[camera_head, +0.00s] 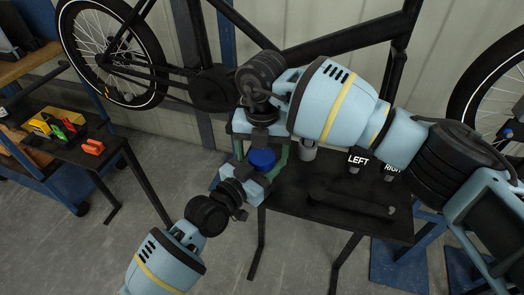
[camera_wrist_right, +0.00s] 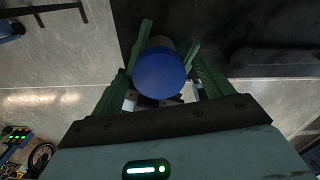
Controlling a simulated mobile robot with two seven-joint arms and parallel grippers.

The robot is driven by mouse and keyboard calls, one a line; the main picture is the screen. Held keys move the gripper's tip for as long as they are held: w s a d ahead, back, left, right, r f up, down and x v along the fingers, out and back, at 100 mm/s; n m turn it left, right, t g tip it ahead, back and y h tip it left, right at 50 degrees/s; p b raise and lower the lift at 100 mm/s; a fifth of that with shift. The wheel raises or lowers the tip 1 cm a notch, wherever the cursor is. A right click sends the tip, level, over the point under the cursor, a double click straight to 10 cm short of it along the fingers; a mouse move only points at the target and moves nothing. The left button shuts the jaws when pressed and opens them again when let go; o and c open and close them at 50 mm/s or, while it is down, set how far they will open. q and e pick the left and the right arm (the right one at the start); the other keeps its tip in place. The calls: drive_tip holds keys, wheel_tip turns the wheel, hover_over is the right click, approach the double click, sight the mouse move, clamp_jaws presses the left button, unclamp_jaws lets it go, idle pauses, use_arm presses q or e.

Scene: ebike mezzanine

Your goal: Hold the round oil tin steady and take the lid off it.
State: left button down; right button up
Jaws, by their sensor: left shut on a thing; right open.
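The round oil tin shows mainly by its blue lid (camera_head: 262,159), which is on the tin near the left edge of the dark table. My right gripper (camera_head: 262,150) is above the tin, pointing down and open. Its green fingers (camera_wrist_right: 168,45) stand on either side of the lid; I cannot tell whether they touch it.
The dark table (camera_head: 345,225) also holds a grey cylinder (camera_head: 308,151), a LEFT label (camera_head: 358,159), a RIGHT label (camera_head: 393,170) and a dark long tool (camera_head: 350,202). A bicycle (camera_head: 340,45) stands behind. A side bench with an orange clamp (camera_head: 93,147) is at left.

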drive_tip(key=shift+r, duration=2.25)
drive_tip(key=shift+r+m, duration=0.65)
drive_tip(key=shift+m, duration=0.55)
drive_tip(key=shift+c, duration=0.3)
wheel_tip(320, 180, up, 2)
drive_tip(key=m, duration=0.4)
drive_tip(key=shift+r, duration=0.1)
drive_tip(key=shift+f, duration=4.05)
drive_tip(key=c, duration=1)
drive_tip(key=n, duration=0.6)
drive_tip(key=shift+r, duration=0.1)
